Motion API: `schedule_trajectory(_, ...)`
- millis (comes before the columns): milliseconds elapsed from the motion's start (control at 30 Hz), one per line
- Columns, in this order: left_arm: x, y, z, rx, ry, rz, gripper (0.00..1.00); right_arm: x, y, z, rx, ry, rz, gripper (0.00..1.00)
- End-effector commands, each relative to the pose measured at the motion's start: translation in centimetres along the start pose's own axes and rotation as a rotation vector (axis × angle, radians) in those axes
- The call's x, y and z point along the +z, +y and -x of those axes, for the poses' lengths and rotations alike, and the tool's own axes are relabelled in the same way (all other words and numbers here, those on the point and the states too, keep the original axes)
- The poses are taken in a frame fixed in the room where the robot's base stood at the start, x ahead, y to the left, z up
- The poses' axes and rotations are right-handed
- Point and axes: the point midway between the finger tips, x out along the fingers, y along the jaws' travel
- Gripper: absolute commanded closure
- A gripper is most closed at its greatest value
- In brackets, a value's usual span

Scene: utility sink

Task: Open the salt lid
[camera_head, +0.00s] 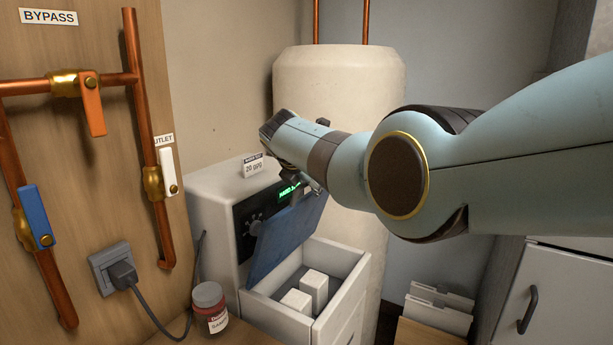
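The salt lid (287,240) is a blue panel on the white softener cabinet (213,212). It stands raised and steeply tilted in front of the control panel, with the salt bin (352,290) uncovered below it. White salt blocks (315,288) show inside the bin. My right arm reaches in from the right, and my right gripper (318,184) is at the lid's upper edge. Its fingers are mostly hidden behind my wrist, so I cannot tell whether they touch the lid or how far apart they are. My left gripper is out of view.
A red-labelled jar (209,306) stands left of the bin. A black-plugged cable (122,274) and copper pipes (150,150) with valves are on the left wall. A pale tank (340,80) stands behind. A file box (440,311) and white cupboard (570,290) are at right.

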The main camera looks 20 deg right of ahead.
Motion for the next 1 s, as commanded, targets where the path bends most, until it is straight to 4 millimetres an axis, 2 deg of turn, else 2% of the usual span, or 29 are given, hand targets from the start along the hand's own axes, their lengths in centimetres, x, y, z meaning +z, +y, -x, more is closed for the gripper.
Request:
schedule_trajectory(500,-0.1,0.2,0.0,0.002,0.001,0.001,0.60,-0.1,0.0,6.0,0.002,0.001,-0.001,0.64)
schedule_trajectory(700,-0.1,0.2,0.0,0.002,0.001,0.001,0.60,0.0,0.0,6.9,0.001,0.001,-0.001,0.64)
schedule_trajectory(1000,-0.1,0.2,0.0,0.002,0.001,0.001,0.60,0.0,0.0,6.9,0.001,0.002,-0.001,0.64)
